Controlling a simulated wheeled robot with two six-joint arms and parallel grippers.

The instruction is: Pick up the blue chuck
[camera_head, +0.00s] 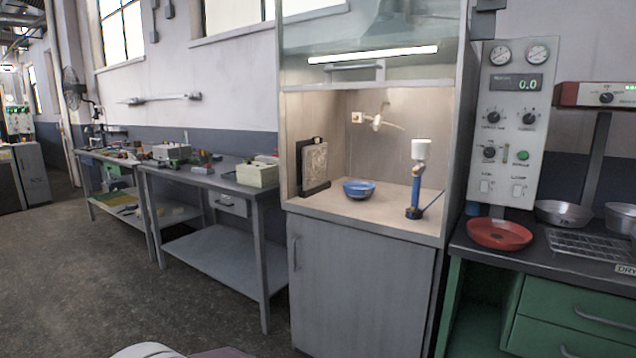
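A blue bowl-shaped thing (359,192) sits on the floor of the lit hood cabinet, near its middle. I cannot tell for sure which of these two blue things is the chuck. Both stand apart from each other. Neither of my grippers is in view.
A framed panel (314,167) stands at the left in the hood (307,202). A red pan (499,233) and metal pans (563,213) are on the right bench, by a wire rack (590,246). Cluttered grey benches (215,178) stand left. The floor (110,280) in front is clear.

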